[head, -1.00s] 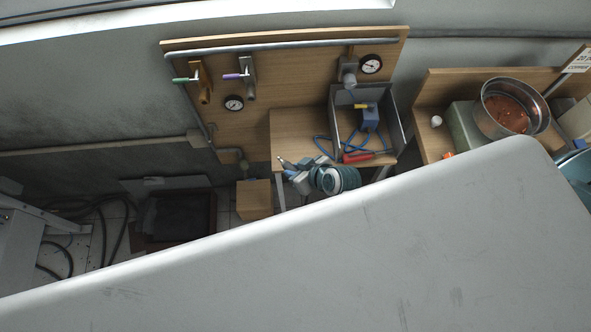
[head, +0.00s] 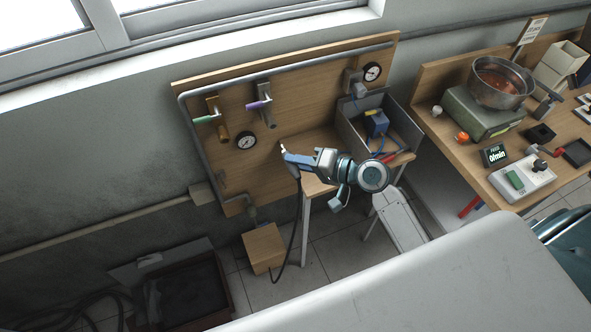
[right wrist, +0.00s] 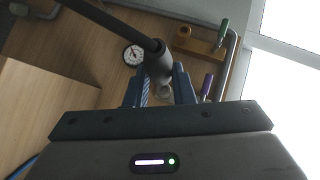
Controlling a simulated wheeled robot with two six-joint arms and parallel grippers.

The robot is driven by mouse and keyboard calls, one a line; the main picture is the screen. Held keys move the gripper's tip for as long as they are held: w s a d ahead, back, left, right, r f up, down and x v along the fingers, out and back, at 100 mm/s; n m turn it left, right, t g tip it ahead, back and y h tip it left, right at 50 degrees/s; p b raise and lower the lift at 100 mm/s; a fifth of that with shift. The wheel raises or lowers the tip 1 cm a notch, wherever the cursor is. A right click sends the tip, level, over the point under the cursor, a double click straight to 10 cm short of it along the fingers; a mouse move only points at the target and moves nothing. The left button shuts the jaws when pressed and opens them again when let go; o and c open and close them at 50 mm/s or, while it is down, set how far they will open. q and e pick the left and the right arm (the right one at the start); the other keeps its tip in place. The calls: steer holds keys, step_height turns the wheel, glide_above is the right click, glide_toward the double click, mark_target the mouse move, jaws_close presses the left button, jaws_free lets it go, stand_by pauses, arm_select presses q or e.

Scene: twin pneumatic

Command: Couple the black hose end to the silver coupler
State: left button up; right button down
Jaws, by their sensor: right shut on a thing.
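My right gripper (head: 291,158) is shut on the black hose end and holds it in the air before the wooden board. The black hose (head: 298,225) hangs down from it to the floor. In the right wrist view, the hose end (right wrist: 158,66) sits between the fingers (right wrist: 160,88), with the hose running to the upper left. The silver coupler (head: 263,107), with a purple handle, is on the board, up and left of the gripper and apart from it. In the right wrist view its purple handle (right wrist: 207,84) shows, the rest partly hidden by my gripper. My left gripper is not in view.
A brass coupler (head: 222,133) with a green handle is left of the silver one. A gauge (head: 246,142) sits below them. A grey open box (head: 385,108) with blue tubing stands on the right. A wooden block (head: 263,247) is on the floor below.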

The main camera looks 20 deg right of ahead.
arm_select(q)
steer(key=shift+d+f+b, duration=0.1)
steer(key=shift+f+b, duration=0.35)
steer(key=shift+b, duration=0.05)
arm_select(e)
steer(key=w, duration=0.5)
steer(key=shift+w, duration=0.4)
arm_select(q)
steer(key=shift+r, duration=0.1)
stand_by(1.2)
arm_select(e)
steer(key=shift+w, duration=0.3)
steer(key=shift+w, duration=0.35)
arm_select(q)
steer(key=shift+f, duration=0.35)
arm_select(e)
steer(key=shift+w, duration=0.8)
arm_select(q)
steer(key=shift+b, duration=0.3)
arm_select(e)
steer(key=shift+w+r, duration=0.1)
steer(key=shift+w, duration=0.1)
